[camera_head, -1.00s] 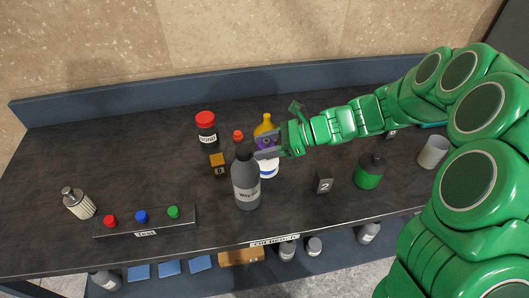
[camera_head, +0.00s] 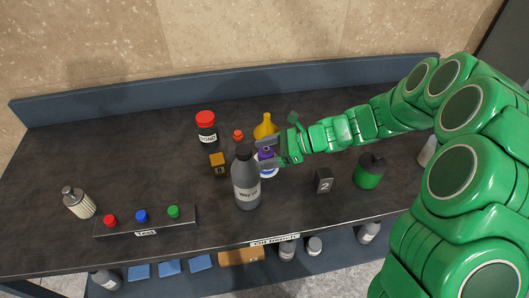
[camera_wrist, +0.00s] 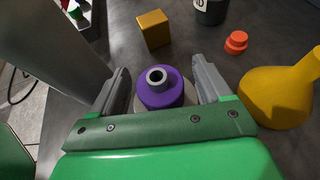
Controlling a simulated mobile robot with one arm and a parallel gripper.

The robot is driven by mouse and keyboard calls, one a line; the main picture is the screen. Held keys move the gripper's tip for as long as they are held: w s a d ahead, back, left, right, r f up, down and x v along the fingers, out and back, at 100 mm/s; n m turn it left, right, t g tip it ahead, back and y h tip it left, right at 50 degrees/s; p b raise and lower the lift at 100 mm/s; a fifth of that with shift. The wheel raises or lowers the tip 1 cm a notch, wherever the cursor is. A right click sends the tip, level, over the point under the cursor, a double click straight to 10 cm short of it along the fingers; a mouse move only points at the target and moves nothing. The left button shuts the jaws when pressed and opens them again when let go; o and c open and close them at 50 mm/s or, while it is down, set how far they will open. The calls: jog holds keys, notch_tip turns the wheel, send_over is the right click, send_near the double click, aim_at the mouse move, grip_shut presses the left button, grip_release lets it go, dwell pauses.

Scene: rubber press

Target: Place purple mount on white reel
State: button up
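The purple mount (camera_wrist: 160,88) is a round collar with a dark hole in its grey centre. It sits on top of the white reel (camera_wrist: 142,104), whose pale rim shows beneath it in the wrist view. In the head view the purple mount (camera_head: 265,152) and the white reel (camera_head: 269,172) are partly hidden by my gripper (camera_head: 270,156) and a grey bottle. In the wrist view my gripper (camera_wrist: 162,86) is open, with one finger on each side of the mount and a visible gap to each.
The tall grey bottle (camera_head: 246,183) stands close by on the left. A yellow funnel-shaped bottle (camera_head: 265,127), an orange cap (camera_head: 238,136), a yellow-brown cube (camera_head: 217,163) and a red-capped jar (camera_head: 206,128) stand around. A block marked 2 (camera_head: 323,181) and a green bottle (camera_head: 369,172) are to the right.

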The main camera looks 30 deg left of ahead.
jog(key=shift+r, duration=0.1)
jog(key=shift+w+d+r, duration=0.1)
jog(key=shift+d+r, duration=0.05)
jog(key=shift+d, duration=0.05)
jog(key=v, duration=1.1)
jog(key=shift+d, duration=0.25)
jog(key=shift+w+r, duration=0.1)
jog(key=s+d+r+n+t+h, duration=0.2)
jog(key=s+d, duration=0.6)
jog(key=d, duration=0.4)
jog(key=s+d+r+n+t+h, duration=0.2)
jog(key=s+d+r+n+h, duration=0.2)
jog(key=s+d, duration=0.5)
jog(key=s+d+r+n+t+h, duration=0.1)
jog(key=s+d+r+n+h, duration=0.3)
jog(key=d, duration=1.2)
jog(key=s+n+h, duration=0.1)
jog(key=s, duration=0.3)
jog(key=shift+s+t, duration=0.3)
jog(key=shift+t, duration=0.1)
